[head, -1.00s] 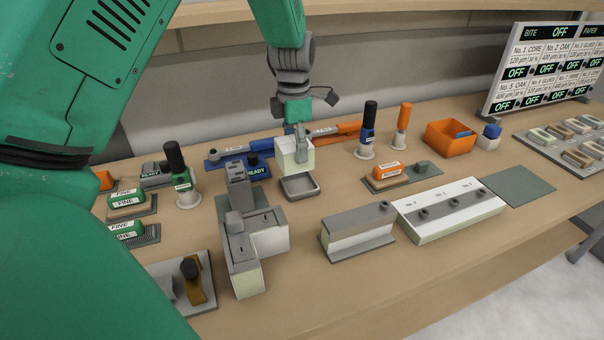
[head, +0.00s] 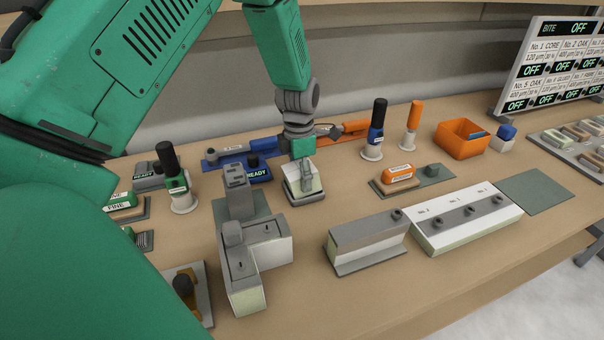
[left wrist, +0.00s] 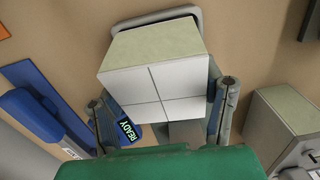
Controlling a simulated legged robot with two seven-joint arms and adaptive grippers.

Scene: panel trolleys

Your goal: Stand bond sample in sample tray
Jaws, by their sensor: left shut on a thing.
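The bond sample (head: 299,184) is a pale block with white and light green faces. My left gripper (head: 303,172) is shut on it and holds it upright at the small grey sample tray (head: 307,200). The block's lower end is at the tray, whose rim shows around its base; I cannot tell whether it rests on the tray floor. In the left wrist view the sample (left wrist: 155,82) sits between the two fingers (left wrist: 163,112), its white face marked with a cross of lines. Part of the tray rim (left wrist: 192,12) shows behind it. My right gripper is out of view.
A grey block stand (head: 238,190) and an L-shaped grey-white block (head: 252,262) stand left and in front of the tray. A blue tool (head: 235,152) lies behind. An orange block (head: 398,175) on a plate is to the right. Bare bench lies just right of the tray.

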